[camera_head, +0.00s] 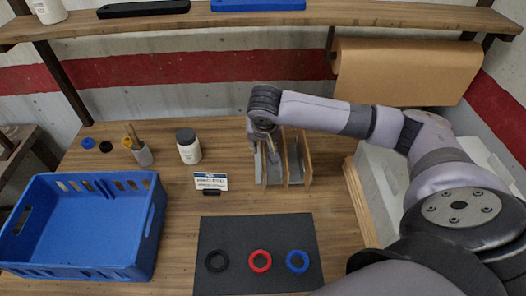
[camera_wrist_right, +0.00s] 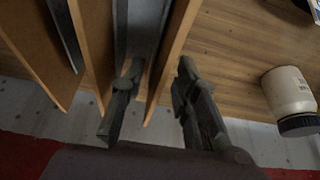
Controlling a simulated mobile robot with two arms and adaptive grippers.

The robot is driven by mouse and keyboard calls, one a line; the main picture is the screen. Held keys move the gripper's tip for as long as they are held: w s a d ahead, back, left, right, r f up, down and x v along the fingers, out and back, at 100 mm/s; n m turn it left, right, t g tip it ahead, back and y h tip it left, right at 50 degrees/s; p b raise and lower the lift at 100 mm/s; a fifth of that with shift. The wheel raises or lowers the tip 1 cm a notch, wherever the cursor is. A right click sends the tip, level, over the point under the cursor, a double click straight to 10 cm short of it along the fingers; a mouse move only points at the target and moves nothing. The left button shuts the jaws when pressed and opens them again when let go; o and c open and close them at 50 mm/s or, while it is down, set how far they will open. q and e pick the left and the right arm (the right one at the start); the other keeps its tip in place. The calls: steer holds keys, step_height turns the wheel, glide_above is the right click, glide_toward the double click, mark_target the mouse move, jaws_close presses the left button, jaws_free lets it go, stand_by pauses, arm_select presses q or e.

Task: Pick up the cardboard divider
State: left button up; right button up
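Brown cardboard dividers stand upright in a rack with grey slots right of the table's middle. The leftmost cardboard divider (camera_head: 259,168) shows in the head view, partly under my right gripper. In the right wrist view this divider (camera_wrist_right: 177,48) is the one nearest the white jar, and its end reaches between my fingers. My right gripper (camera_wrist_right: 158,103) is open, one finger on each side of it, with a visible gap on the jar side. In the head view the right gripper (camera_head: 267,147) is over the rack's left part. My left gripper is not in view.
A blue crate (camera_head: 147,228) stands at the left. A white jar (camera_head: 188,147), a pen cup (camera_head: 142,154) and a small sign (camera_head: 211,182) stand left of the rack. A black mat (camera_head: 235,230) with three rings lies in front. A shelf (camera_head: 370,14) and paper roll (camera_head: 405,72) are behind.

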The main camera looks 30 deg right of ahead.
steer(key=shift+c, duration=0.3)
jaws_close()
steer(key=shift+r, duration=0.15)
step_height(320, 180, up, 20)
steer(key=shift+b, duration=0.4)
stand_by(0.3)
